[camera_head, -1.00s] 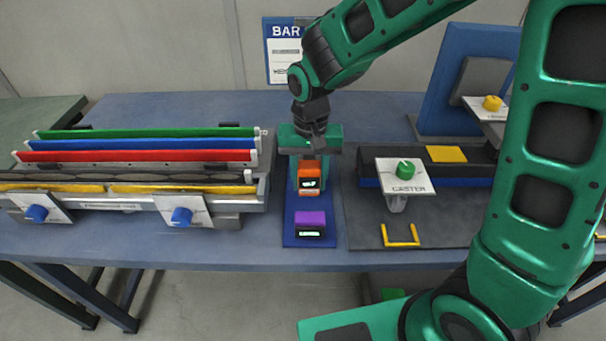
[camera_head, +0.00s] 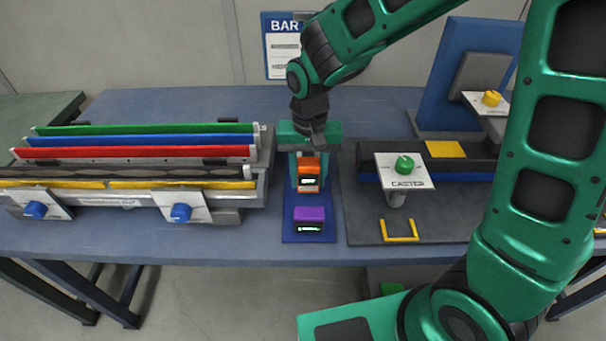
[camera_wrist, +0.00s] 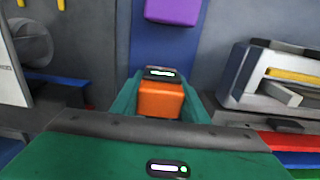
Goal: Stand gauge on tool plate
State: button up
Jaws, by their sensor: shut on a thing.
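An orange gauge (camera_head: 309,171) with a small lit display is between the fingers of my gripper (camera_head: 308,178), which is shut on it. The wrist view also shows the orange gauge (camera_wrist: 160,98) between the green fingers. A purple gauge (camera_head: 309,214) with a lit display stands on the near part of the blue tool plate (camera_head: 309,238); the purple gauge (camera_wrist: 172,10) also shows at the top of the wrist view. The orange gauge is over the plate behind the purple one, looking upright. I cannot tell whether its base touches the plate.
Left of the plate is a rack with green, blue, red and yellow bars (camera_head: 140,153) and blue knobs (camera_head: 181,212). To the right are a CASTER card with a green knob (camera_head: 404,164), a yellow bracket (camera_head: 400,232) and a blue upright panel (camera_head: 450,60).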

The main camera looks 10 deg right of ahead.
aim_at(308, 162)
jog(key=shift+f, duration=1.1)
dwell(0.5)
jog(key=o, duration=1.4)
notch_tip(308, 162, up, 11)
jog(key=shift+f, duration=0.1)
